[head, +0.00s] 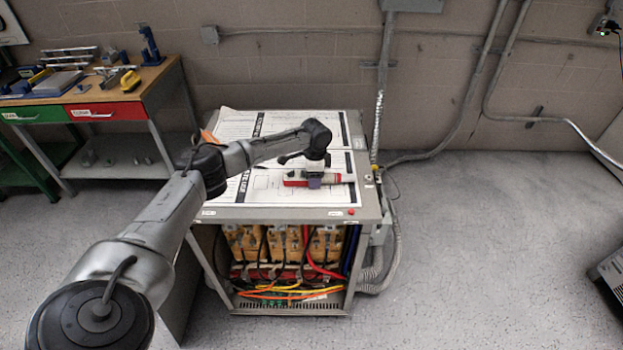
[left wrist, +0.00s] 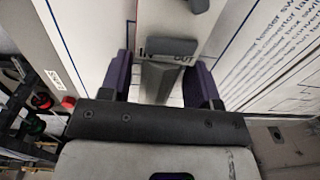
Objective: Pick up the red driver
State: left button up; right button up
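The red driver (head: 294,182) lies on the papers on top of the cabinet in the head view, partly hidden by my left gripper. Its red part shows left of the gripper. My left gripper (head: 315,183) points down over it. In the left wrist view, the purple fingers (left wrist: 162,82) are apart, on either side of a grey bar. Gaps show between bar and fingers. A white block with a dark grey tab and "OUT" lettering (left wrist: 178,35) is just beyond them. I cannot tell if these parts belong to the driver. My right gripper is not in view.
Large printed sheets (head: 230,128) cover the cabinet top (head: 235,213). A red button (head: 351,211) sits at its front right corner. Cables and yellowish coils (head: 283,245) fill its open front. A workbench (head: 150,80) with tools stands at the back left.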

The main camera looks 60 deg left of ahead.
pick_arm(q)
jog(key=c, duration=0.9)
jog(key=shift+r, duration=0.1)
jog(key=shift+c, duration=0.2)
notch_tip(320, 180, up, 4)
jog(key=shift+r+p, duration=0.25)
jog(key=shift+p, duration=0.5)
jog(key=w+d+r+p, duration=0.2)
jog(key=d+r, duration=0.4)
jog(key=d, duration=0.5)
jog(key=shift+w+d+r, duration=0.2)
jog(key=shift+w+r, duration=0.05)
jog(key=shift+w, duration=0.3)
jog(key=o, duration=0.5)
grip_shut()
